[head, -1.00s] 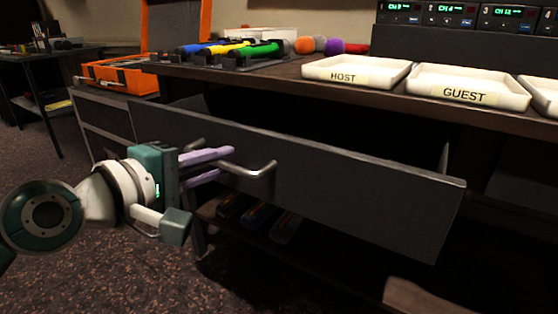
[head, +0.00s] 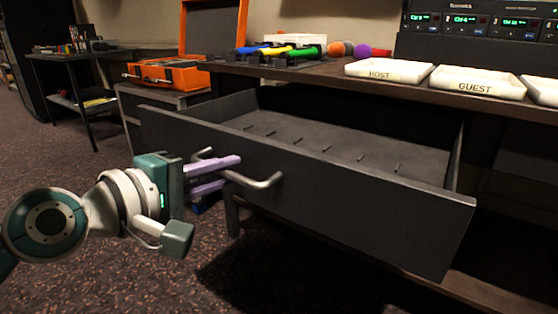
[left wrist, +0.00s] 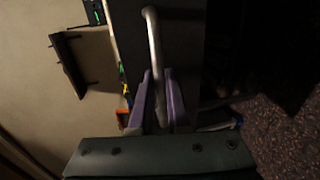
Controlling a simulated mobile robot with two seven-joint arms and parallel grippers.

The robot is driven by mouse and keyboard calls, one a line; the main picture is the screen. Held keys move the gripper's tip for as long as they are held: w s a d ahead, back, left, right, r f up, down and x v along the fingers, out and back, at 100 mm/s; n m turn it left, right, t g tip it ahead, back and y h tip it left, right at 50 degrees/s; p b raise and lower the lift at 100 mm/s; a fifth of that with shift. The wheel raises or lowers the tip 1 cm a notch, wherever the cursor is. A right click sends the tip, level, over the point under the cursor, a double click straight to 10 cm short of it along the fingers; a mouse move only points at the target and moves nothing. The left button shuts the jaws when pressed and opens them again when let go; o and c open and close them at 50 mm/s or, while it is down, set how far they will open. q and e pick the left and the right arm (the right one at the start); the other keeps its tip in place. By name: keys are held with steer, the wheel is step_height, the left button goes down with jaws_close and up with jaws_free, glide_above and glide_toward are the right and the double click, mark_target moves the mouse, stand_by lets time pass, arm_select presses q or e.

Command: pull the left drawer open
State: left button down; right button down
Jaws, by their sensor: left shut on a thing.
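The left drawer (head: 330,190) stands well out from the desk, and its dark inside with a row of small dividers shows in the head view. Its front carries a bent metal bar handle (head: 262,182). My left gripper (head: 238,170), with lilac fingers, is shut on this handle near its left part. In the left wrist view the handle (left wrist: 152,40) runs up from between the two fingers (left wrist: 162,95). My right gripper is in neither view.
The desk top (head: 320,76) above holds a HOST tray (head: 388,71), a GUEST tray (head: 478,83) and several coloured microphones. An orange case (head: 165,74) sits on a cabinet at the left. Carpeted floor in front of the drawer is clear.

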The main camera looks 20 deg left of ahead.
arm_select(q)
steer(key=c, duration=0.9)
jaws_free()
steer(key=p+v, duration=0.2)
steer(key=v, duration=0.8)
steer(key=shift+p, duration=0.3)
steer(key=shift+w+d, duration=0.1)
